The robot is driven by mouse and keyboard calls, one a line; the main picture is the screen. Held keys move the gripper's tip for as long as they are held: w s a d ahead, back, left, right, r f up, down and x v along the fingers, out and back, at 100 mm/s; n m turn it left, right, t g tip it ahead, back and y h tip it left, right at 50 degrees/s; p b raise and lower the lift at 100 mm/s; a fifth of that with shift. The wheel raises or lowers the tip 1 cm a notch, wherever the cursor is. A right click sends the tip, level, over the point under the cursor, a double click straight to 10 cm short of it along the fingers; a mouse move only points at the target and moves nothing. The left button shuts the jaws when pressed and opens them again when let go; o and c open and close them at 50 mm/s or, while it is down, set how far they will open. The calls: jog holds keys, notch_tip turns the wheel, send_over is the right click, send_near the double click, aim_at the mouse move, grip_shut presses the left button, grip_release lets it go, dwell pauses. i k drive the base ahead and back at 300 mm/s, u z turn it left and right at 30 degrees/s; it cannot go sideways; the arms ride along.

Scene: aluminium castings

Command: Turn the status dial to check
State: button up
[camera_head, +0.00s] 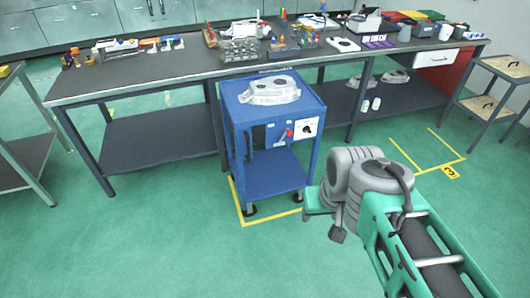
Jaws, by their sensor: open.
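The status dial (307,129) is a small dark knob on a white plate, on the upper front of a blue cart (270,183). It is too small to read its marks or tell where it points. My gripper (338,234) shows only as a small dark grey tip below my folded arm, at the right of the cart and nearer to me. The rest of it is hidden behind the arm. It is apart from the dial, and I see nothing held in it.
A grey casting (268,90) lies on top of the cart. Next to the dial is a red control (288,134). A long dark workbench (150,72) with tools and parts stands behind. Yellow tape (272,216) marks the floor around the cart. The green floor in front is clear.

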aim_at(306, 129)
jog(key=z, duration=0.55)
jog(key=i, duration=0.9)
jog(key=u, duration=1.6)
